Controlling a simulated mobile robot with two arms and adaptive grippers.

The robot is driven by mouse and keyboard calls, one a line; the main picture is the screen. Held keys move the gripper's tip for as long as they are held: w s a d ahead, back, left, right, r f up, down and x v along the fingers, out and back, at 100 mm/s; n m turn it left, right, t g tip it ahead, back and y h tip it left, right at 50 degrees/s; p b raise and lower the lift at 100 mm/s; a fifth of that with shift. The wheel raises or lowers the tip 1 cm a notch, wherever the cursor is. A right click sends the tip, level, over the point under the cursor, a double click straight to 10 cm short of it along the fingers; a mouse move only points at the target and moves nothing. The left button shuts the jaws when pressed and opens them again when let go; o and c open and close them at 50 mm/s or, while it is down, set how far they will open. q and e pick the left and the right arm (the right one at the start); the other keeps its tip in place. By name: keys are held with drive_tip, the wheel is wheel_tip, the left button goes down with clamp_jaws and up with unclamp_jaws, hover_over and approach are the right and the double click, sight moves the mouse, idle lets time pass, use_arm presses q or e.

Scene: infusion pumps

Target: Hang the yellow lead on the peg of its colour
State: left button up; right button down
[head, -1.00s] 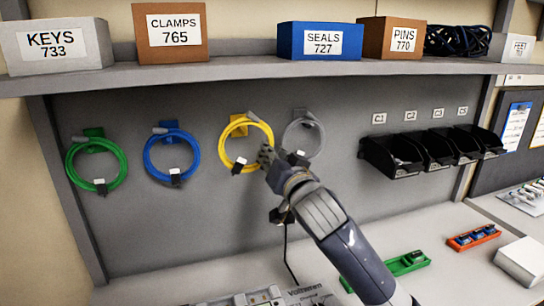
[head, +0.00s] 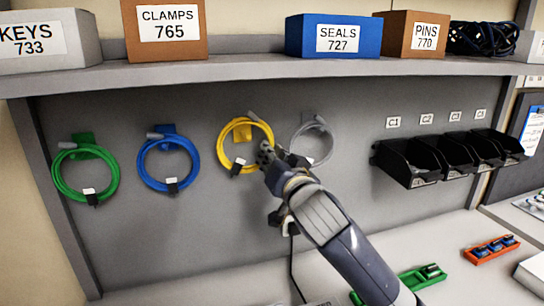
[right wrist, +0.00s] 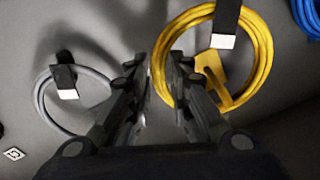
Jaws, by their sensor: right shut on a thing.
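The yellow lead (head: 222,148) is a coil with a dark strap and white tag, at the yellow peg (head: 242,132) on the grey back panel. My right gripper (head: 266,153) is at the coil's right edge, shut on it. In the right wrist view the yellow lead (right wrist: 262,60) passes between the fingers (right wrist: 158,75), and the yellow peg (right wrist: 212,72) shows inside the loop. The coil seems to be around the peg, but whether the peg bears it I cannot tell. My left gripper is not in view.
Blue (head: 143,165) and green (head: 57,175) coils hang to the left. A grey coil (head: 329,145) hangs close to the right of my gripper. Black bins (head: 408,160) are farther right. A shelf (head: 250,70) with boxes runs above.

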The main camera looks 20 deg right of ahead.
drive_tip(key=shift+w+f+b, duration=0.15)
drive_tip(key=shift+f+b, duration=0.2)
drive_tip(key=shift+f, duration=0.15)
drive_tip(key=shift+w+f+b, duration=0.15)
drive_tip(key=shift+f+b, duration=0.15)
drive_tip(key=shift+f, duration=0.2)
drive_tip(key=c, duration=1.4)
unclamp_jaws()
drive_tip(key=shift+s+r, duration=0.1)
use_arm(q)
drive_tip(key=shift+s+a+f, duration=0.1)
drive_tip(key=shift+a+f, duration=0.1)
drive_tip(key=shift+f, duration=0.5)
use_arm(e)
drive_tip(key=shift+o, duration=0.2)
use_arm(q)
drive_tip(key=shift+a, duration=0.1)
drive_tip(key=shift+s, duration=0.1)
use_arm(e)
drive_tip(key=s, duration=1.2)
drive_tip(key=shift+d, duration=0.15)
